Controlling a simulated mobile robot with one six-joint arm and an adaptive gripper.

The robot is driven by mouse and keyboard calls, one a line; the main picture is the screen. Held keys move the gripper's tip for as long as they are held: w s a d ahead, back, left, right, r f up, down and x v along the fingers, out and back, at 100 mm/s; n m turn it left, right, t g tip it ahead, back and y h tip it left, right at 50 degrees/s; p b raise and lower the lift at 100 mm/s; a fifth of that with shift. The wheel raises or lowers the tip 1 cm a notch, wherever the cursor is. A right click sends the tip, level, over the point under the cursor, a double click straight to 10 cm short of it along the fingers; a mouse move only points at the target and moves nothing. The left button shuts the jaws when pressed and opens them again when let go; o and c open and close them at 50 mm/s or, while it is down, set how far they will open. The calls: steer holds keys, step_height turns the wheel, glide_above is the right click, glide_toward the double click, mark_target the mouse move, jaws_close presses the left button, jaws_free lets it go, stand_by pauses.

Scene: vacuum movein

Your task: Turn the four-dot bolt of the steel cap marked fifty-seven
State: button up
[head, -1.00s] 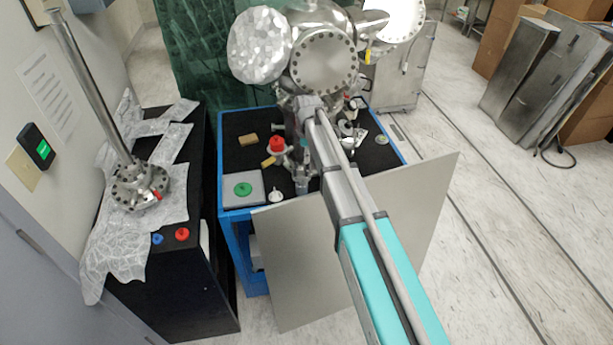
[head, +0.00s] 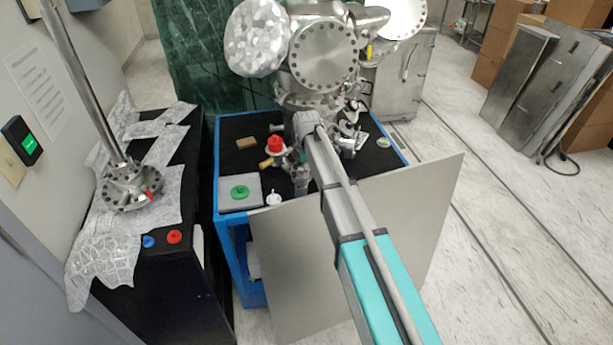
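A steel vacuum chamber stands at the top middle of the head view. It carries a round steel cap (head: 324,56) with a ring of bolts, facing me. A foil-covered round part (head: 256,37) is left of it, and another bright round port (head: 398,14) is at its upper right. No number or bolt dots can be read at this size, so I cannot tell which cap is marked fifty-seven. My arm reaches up from the bottom right to the front of the chamber, below the cap. My gripper cannot be made out among the metal parts there; its fingers and any contact are unclear.
A blue-framed cart (head: 232,245) with a black top holds a red knob (head: 275,145), a brown block (head: 246,143) and a green disc (head: 239,192). A grey panel (head: 290,260) leans at its front. A black cabinet (head: 165,290) stands left.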

steer(key=shift+f, duration=0.3)
jaws_close()
steer(key=shift+m, duration=0.5)
steer(key=m, duration=0.3)
steer(key=shift+m, duration=0.3)
steer(key=m, duration=0.9)
steer(key=shift+m, duration=0.4)
steer(key=m, duration=0.4)
steer(key=shift+s+m, duration=0.1)
steer(key=shift+m, duration=0.3)
